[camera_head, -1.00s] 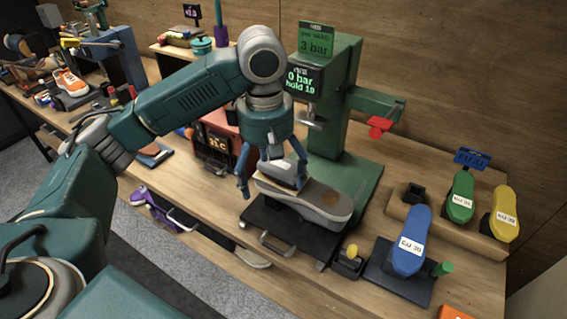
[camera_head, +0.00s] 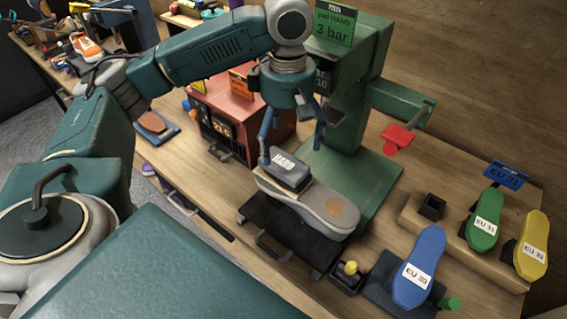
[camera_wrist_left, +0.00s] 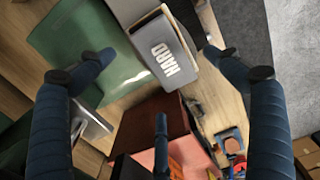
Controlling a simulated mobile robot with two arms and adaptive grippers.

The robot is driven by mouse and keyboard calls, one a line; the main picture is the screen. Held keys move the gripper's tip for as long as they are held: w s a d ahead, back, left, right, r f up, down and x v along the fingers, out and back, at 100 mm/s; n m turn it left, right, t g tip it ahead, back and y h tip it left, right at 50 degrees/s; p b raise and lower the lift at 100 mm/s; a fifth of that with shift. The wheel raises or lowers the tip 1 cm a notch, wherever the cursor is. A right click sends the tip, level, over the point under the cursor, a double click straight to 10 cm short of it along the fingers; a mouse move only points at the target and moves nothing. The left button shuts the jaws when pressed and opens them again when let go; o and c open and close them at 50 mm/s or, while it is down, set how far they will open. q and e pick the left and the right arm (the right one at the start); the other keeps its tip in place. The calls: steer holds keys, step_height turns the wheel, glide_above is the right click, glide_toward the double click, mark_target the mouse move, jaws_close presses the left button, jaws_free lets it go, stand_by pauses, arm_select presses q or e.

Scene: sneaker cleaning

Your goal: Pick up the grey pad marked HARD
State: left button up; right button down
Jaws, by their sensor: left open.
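The grey pad marked HARD (camera_head: 287,170) lies flat on the left end of a grey sole (camera_head: 324,207), with its white label facing up. The sole rests on a black plate (camera_head: 262,212) at the foot of the green press. My left gripper (camera_head: 290,150) is open and empty just above the pad, fingers pointing down. In the left wrist view the pad (camera_wrist_left: 160,52) shows beyond and between the spread fingertips (camera_wrist_left: 163,62), apart from both. My right gripper is not in view.
The green press (camera_head: 350,120) stands right behind the pad, with a red-ended arm (camera_head: 398,136) to its right. A red box (camera_head: 228,105) is on the left. Blue (camera_head: 420,262), green (camera_head: 485,222) and yellow (camera_head: 532,245) soles stand at the right.

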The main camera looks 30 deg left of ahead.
mark_target(287, 159)
arm_select(q)
steer(key=shift+f, duration=0.3)
step_height(287, 159, down, 4)
steer(key=shift+f+p, duration=0.2)
steer(key=shift+p, duration=0.55)
steer(key=shift+f, duration=0.25)
steer(key=shift+w+f, duration=0.1)
steer(key=shift+c, duration=1.2)
steer(key=c, duration=1.2)
steer(key=shift+c, duration=0.2)
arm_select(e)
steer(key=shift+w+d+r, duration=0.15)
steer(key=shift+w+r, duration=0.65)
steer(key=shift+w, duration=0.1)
